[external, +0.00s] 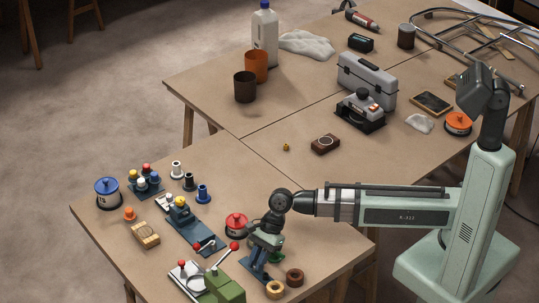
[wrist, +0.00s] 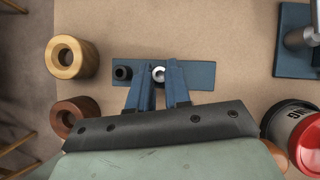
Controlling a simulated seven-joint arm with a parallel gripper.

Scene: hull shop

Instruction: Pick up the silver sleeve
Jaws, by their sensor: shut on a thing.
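A silver sleeve (wrist: 158,74) shows in the wrist view as a bright ring with a dark hole. It is at the blue plate (wrist: 205,76), next to a black sleeve (wrist: 122,73). My gripper (wrist: 159,68) has its two blue fingers on either side of the silver sleeve and is shut on it. I cannot tell whether the sleeve is still touching the plate. In the external view my gripper (external: 254,272) points down near the front edge of the table, and the silver sleeve is hidden there.
A brass ring (external: 275,290) and a brown ring (external: 294,276) lie close to my gripper. A green tool with a red-knobbed lever (external: 226,287) stands to its left. A red-lidded tin (external: 236,225) stands behind.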

